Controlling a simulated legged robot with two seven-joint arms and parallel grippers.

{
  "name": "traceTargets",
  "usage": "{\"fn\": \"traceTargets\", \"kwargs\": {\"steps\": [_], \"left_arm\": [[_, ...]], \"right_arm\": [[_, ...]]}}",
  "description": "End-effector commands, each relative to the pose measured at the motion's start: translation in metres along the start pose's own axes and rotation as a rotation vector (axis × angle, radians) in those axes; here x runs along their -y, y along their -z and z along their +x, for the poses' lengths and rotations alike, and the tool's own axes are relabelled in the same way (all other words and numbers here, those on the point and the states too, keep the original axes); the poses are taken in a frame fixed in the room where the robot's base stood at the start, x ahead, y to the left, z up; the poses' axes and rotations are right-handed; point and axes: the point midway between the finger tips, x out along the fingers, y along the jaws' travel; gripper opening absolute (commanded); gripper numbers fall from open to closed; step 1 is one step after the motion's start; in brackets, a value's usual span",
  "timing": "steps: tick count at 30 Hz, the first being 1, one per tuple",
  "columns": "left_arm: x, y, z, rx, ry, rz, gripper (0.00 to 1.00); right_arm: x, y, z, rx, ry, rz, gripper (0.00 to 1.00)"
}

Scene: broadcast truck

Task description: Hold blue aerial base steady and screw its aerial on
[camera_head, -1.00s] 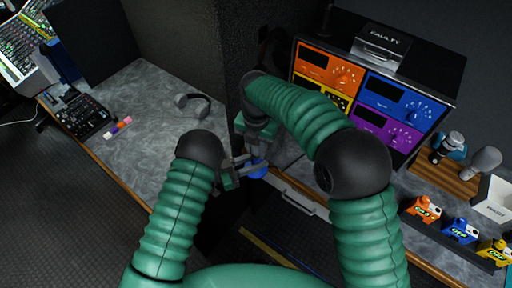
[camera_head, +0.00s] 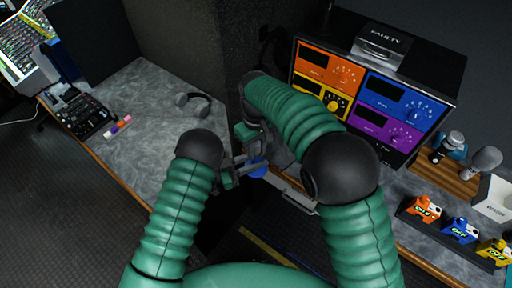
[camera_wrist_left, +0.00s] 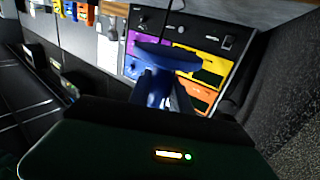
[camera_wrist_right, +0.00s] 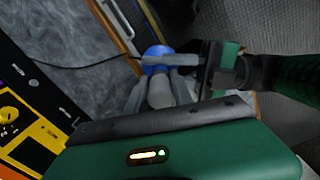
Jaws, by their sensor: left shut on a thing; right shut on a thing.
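The blue aerial base (camera_head: 257,170) is held in the air in front of the desk, between my two grippers. My left gripper (camera_head: 240,168) is shut on it from the left; its body and wide blue disc (camera_wrist_left: 168,56) fill the middle of the left wrist view. My right gripper (camera_head: 258,150) points down just above the base. In the right wrist view its fingers (camera_wrist_right: 160,98) are shut on a grey upright piece (camera_wrist_right: 160,92), seemingly the aerial, in line with the blue disc (camera_wrist_right: 157,54). Whether the two parts touch or are threaded is hidden.
A rack of orange, yellow, blue and purple units (camera_head: 370,98) stands behind my right arm. Small orange, blue and yellow blocks (camera_head: 460,230) and microphones (camera_head: 484,163) lie at right. Headphones (camera_head: 193,103) rest on the grey left desk (camera_head: 150,140). A thin dark cord (camera_wrist_right: 75,66) runs nearby.

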Motion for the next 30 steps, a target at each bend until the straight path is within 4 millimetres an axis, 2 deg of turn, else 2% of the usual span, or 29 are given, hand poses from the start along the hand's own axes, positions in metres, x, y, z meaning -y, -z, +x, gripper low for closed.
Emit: {"fn": "traceTargets", "kwargs": {"steps": [2,3,7,17,25,30], "left_arm": [[-0.005,0.001,0.003,-0.006,-0.015,-0.003,0.00],[-0.005,0.001,0.003,-0.006,-0.015,-0.003,0.00],[-0.004,0.001,0.002,-0.005,-0.012,-0.002,0.00],[-0.002,0.001,0.001,-0.004,-0.006,-0.001,0.00],[-0.002,0.001,0.001,-0.004,-0.005,-0.001,0.00],[-0.001,0.001,0.001,-0.003,-0.005,-0.001,0.00]], "right_arm": [[0.002,0.005,-0.003,-0.017,0.001,-0.004,0.00],[0.002,0.005,-0.003,-0.017,0.001,-0.004,0.31],[0.001,0.004,-0.002,-0.013,0.000,-0.004,0.48],[0.000,0.003,-0.004,-0.009,-0.001,-0.004,0.49],[0.000,0.002,-0.040,-0.008,-0.002,-0.004,0.49],[0.000,0.001,-0.046,-0.005,-0.001,-0.004,0.49]]}}
